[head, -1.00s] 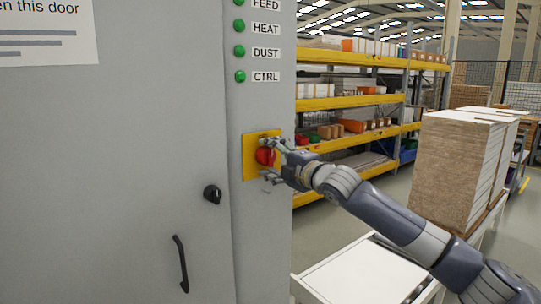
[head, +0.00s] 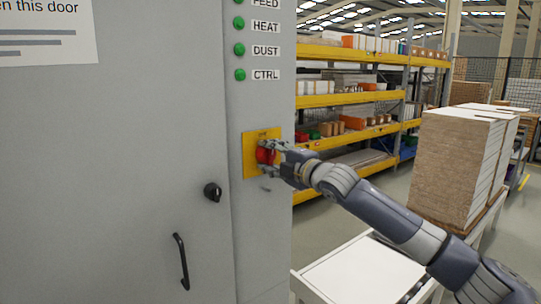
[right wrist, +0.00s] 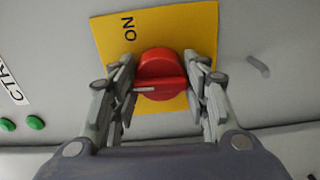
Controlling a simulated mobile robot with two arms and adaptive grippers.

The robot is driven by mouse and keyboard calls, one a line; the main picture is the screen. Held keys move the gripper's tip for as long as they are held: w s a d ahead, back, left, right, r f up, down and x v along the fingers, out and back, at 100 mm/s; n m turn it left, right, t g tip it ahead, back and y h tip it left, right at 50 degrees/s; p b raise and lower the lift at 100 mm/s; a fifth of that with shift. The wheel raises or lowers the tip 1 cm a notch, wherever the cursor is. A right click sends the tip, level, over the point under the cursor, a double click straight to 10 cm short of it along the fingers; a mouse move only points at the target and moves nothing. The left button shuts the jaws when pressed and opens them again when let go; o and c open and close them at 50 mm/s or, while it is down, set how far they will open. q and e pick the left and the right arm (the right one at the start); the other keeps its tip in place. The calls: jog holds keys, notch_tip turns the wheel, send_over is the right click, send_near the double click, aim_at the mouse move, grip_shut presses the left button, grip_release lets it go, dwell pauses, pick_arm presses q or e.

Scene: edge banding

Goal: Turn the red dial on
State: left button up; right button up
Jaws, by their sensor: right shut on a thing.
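The red dial (head: 265,153) sits on a yellow plate (head: 249,158) on the side panel of a grey cabinet. In the right wrist view the dial (right wrist: 160,75) has a raised bar across it, and the word ON is printed on the yellow plate (right wrist: 196,30). My right gripper (head: 270,155) is at the dial; in the right wrist view its fingers (right wrist: 160,87) are on either side of the dial and shut on it. My left gripper is not in view.
The grey cabinet (head: 120,170) has a small black knob (head: 212,192) and a black handle (head: 181,262) left of the dial. Green lamps (head: 239,50) are above it. A white table (head: 365,272) and stacked boards (head: 452,165) stand to the right.

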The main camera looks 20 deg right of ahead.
jog(key=m+p, duration=0.2)
jog(key=m, duration=0.1)
jog(key=shift+r, duration=0.15)
jog(key=m+p, duration=0.3)
jog(key=m, duration=0.1)
jog(key=shift+m, duration=0.3)
jog(key=m+p, duration=0.2)
jog(key=m, duration=0.2)
jog(key=m+p, duration=0.1)
jog(key=m, duration=0.4)
jog(key=shift+f+m+p, duration=0.2)
jog(key=shift+m+p, duration=0.15)
jog(key=shift+m, duration=0.05)
jog(key=o, duration=1.1)
jog(key=shift+c, duration=0.2)
jog(key=v, duration=1.2)
